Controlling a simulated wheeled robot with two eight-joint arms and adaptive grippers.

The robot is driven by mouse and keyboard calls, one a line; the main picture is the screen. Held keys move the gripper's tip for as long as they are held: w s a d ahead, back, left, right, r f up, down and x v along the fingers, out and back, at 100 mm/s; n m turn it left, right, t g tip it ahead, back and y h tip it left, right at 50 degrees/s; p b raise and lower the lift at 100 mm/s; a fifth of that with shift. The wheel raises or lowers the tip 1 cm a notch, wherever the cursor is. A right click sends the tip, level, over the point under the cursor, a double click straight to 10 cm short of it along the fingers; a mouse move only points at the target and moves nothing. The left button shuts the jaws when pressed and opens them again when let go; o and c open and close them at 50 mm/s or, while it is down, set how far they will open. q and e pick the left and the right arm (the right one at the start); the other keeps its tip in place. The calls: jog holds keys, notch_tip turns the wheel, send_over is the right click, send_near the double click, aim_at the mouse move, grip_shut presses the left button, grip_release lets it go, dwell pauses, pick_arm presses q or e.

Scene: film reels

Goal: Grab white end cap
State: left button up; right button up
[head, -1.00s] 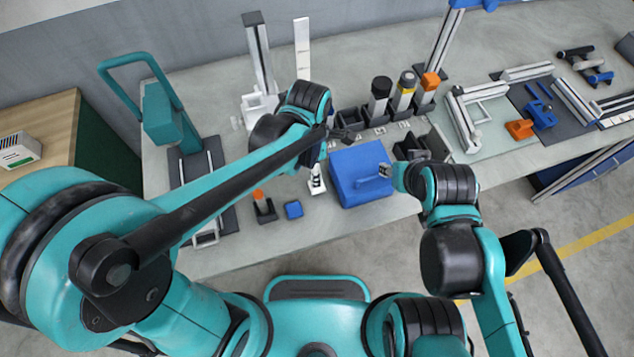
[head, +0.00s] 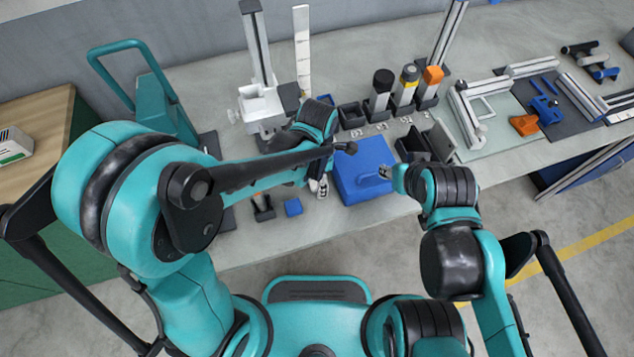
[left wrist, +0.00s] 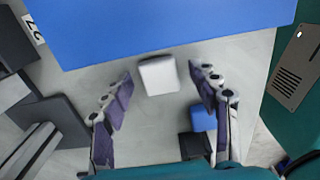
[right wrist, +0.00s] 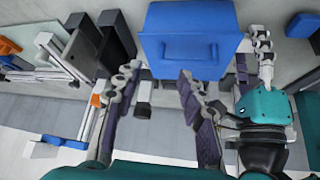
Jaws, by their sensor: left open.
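The white end cap (left wrist: 158,75) is a small pale block on the grey table in the left wrist view, close to the edge of a blue box (left wrist: 160,25). My left gripper (left wrist: 162,80) is open, one finger on each side of the cap and apart from it. In the head view my left gripper (head: 320,187) is beside the blue box (head: 360,170), and I cannot make out the cap there. My right gripper (head: 387,173) is at the box's right side. In the right wrist view its fingers (right wrist: 160,80) are spread, with nothing clearly held.
A small blue block (head: 293,207) and a dark holder (head: 263,210) stand left of my left gripper. Dark bins (head: 352,115) and bottles in holders (head: 405,90) stand behind the box. A teal press (head: 150,100) stands at the left.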

pick_arm(q)
jog(key=c, duration=1)
